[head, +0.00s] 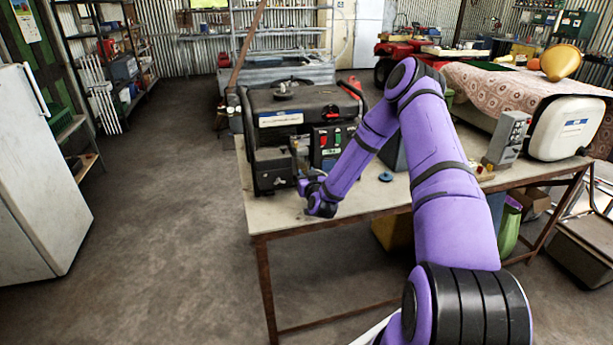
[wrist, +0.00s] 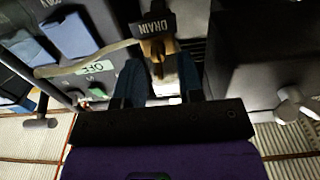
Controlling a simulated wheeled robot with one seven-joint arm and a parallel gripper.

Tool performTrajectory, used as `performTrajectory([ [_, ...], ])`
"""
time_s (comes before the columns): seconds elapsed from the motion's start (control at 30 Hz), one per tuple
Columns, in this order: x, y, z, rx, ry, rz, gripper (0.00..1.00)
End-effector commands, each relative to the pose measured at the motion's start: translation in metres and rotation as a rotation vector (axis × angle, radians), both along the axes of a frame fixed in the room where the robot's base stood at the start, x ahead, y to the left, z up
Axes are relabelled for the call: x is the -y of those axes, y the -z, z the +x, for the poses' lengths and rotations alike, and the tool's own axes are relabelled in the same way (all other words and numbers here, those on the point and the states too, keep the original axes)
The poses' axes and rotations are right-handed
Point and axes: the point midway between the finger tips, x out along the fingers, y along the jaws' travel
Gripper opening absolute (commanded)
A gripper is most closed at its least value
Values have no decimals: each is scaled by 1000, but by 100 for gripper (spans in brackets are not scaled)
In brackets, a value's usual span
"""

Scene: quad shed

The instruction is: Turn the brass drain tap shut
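The brass drain tap (wrist: 157,48) shows at the top middle of the wrist view, just under a dark tag marked DRAIN (wrist: 154,27). A pale strip (wrist: 85,60) runs left from it; I cannot tell whether this is its lever. My gripper (wrist: 158,78) has its two dark blue fingers apart, one on each side below the tap, with no clear contact.
The generator stands on a workbench (head: 262,215). An upside-down OFF label (wrist: 95,67) is left of the tap. A dark block (wrist: 245,55) and a pale knob (wrist: 295,104) lie to the right. A blue disc (head: 386,177) lies on the bench. The floor at left is clear.

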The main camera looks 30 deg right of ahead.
Motion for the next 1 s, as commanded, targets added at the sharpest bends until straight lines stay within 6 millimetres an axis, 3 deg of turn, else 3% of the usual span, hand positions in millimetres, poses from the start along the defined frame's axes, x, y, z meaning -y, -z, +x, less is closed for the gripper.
performTrajectory([
  [0.23, 0, 0, 1, -1, 0, 0, 35],
  [0.4, 0, 0, 0, -1, 0, 0, 0],
  [0.77, 1, 0, 0, 9, 0, 34, 0],
  [1.0, 2, 1, -1, 44, 0, 161, 0],
])
